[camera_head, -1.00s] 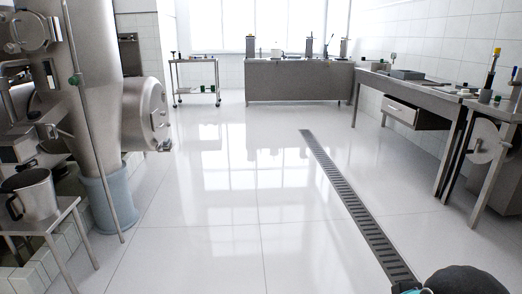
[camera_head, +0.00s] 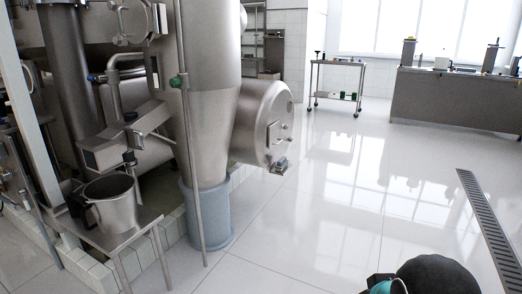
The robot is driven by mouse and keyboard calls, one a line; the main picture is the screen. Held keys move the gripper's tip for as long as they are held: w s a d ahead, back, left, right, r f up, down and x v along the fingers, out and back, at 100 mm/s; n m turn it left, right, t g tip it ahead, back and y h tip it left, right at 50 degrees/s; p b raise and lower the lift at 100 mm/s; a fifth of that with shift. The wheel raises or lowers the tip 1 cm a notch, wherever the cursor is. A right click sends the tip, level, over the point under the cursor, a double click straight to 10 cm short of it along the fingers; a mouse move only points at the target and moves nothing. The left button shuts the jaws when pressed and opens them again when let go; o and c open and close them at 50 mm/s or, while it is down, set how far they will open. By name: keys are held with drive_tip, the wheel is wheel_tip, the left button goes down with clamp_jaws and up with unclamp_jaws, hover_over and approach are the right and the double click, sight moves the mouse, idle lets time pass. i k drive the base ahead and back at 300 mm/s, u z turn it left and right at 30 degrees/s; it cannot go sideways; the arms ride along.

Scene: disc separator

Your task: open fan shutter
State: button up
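A steel separator column (camera_head: 205,95) stands left of centre on a blue-grey round base (camera_head: 208,215). A round steel housing (camera_head: 262,125) with a flat disc face and a small latch-like fitting sticks out from its right side. This may be the fan with its shutter, but I cannot tell for sure. The disc face looks closed. My gripper is not in view; only a dark rounded part of my arm with a teal band shows at the bottom right, well apart from the housing.
A small stand (camera_head: 112,238) with a metal jug (camera_head: 112,205) is at the lower left. A thin upright pipe (camera_head: 191,150) stands before the column. A wheeled cart (camera_head: 337,80) and a steel counter (camera_head: 455,100) are at the back. The white floor is clear in the middle and right.

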sight(273, 129)
drive_tip(key=z, duration=0.1)
drive_tip(key=i, duration=2.3)
drive_tip(key=z, duration=0.05)
